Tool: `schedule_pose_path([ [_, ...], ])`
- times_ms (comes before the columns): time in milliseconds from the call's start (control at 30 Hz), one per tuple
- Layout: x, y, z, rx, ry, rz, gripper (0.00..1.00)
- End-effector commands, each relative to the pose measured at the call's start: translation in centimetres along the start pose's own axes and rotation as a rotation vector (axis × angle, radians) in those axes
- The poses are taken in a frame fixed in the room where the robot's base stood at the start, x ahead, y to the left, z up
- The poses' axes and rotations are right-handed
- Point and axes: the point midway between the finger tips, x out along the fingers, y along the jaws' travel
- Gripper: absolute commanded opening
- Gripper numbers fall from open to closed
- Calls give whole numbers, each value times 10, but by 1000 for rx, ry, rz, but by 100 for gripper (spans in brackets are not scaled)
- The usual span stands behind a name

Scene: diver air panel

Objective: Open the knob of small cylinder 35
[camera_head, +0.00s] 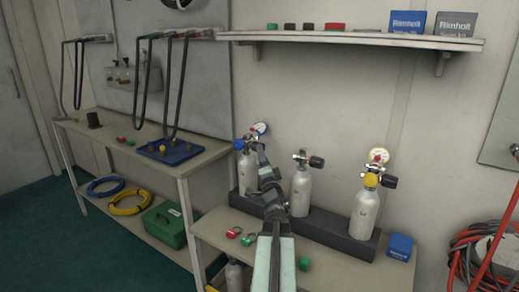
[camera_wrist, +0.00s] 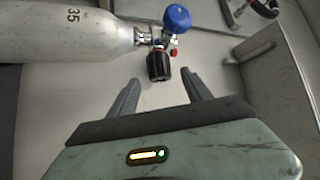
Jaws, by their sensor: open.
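Small cylinder 35 (camera_wrist: 65,38) is a pale grey bottle with a black "35" on it, lying across the upper left of the wrist view. Its valve carries a black knob (camera_wrist: 159,66) and a blue round part (camera_wrist: 177,18). My gripper (camera_wrist: 161,78) is open, with one finger on each side of the knob's near end and a gap to both. It appears empty. In the head view the leftmost cylinder (camera_head: 247,172), with a blue part and a gauge on top, looks like the same one. My gripper (camera_head: 257,150) is by its top, and my arm partly hides it.
A middle cylinder (camera_head: 300,193) and a right one with a yellow part (camera_head: 365,212) stand in the same dark rack (camera_head: 330,231). A blue box (camera_head: 400,247) is right of the rack. A shelf (camera_head: 350,38) hangs above. Red and green items lie on the bench front.

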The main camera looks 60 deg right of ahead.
Motion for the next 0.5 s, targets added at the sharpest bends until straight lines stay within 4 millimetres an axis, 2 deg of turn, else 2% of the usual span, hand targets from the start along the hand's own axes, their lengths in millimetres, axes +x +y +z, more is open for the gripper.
schedule_pose_path([
  [33,14,-2,-1,1,-1,0,58],
  [200,45,-1,-1,0,-1,1,58],
  [300,52,0,0,0,-1,1,58],
  [500,51,0,1,0,-1,1,58],
])
